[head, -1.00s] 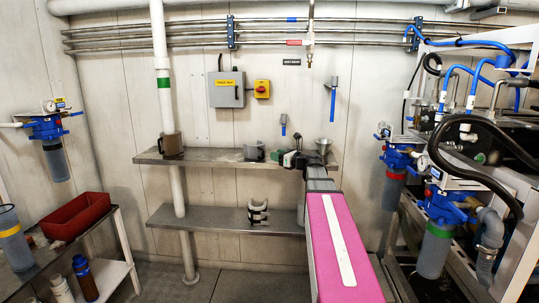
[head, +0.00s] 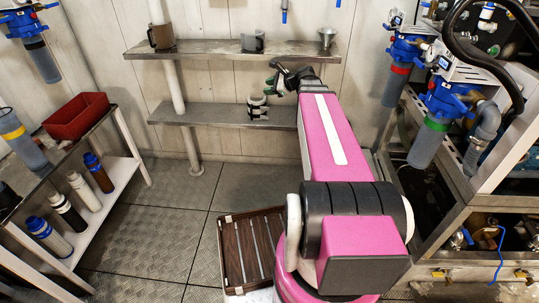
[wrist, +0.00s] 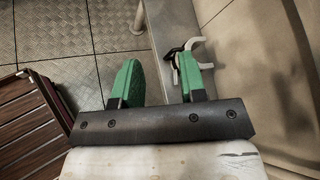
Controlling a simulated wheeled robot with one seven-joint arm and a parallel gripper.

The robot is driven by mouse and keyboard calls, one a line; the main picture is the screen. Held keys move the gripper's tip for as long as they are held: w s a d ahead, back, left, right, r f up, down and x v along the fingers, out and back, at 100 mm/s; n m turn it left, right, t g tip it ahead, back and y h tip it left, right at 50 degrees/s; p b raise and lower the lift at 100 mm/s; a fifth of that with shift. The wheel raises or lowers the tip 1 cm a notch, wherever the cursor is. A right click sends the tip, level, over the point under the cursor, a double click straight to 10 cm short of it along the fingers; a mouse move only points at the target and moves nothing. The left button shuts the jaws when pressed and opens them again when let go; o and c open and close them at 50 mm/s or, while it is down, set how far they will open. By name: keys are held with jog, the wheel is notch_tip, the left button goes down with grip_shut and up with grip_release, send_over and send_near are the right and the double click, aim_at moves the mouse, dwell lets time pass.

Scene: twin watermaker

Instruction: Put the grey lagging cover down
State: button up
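A grey cover (head: 253,42) stands on the upper shelf (head: 205,50) in the head view, clear of my gripper. My gripper (head: 272,84) is below and in front of that shelf, at the right end of the lower shelf (head: 215,115). In the wrist view its two green fingers (wrist: 157,80) are apart with nothing between them. A white and black clip-like cover (head: 258,108) stands on the lower shelf just below my gripper. It also shows in the wrist view (wrist: 198,46), partly hidden behind the right finger.
A brown cover (head: 161,37) and a metal funnel (head: 327,38) stand at the two ends of the upper shelf. A slatted brown crate (head: 229,250) is on the floor. A pipework rack (head: 460,150) stands close on the right. A side bench holds a red bin (head: 75,115).

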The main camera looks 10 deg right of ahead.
jog(key=s+a+f+n+g+h, duration=0.2)
jog(key=s+f+n+g+h, duration=0.2)
jog(key=s+f+n, duration=0.5)
jog(key=s+a+f+n+g+h, duration=0.3)
jog(key=s+f+n+g+h, duration=0.1)
jog(key=s+f+n, duration=0.6)
notch_tip(320, 180, down, 3)
jog(key=shift+s+r+n+g+h, duration=0.2)
jog(key=shift+n+g+h, duration=0.15)
jog(key=shift+h, duration=0.45)
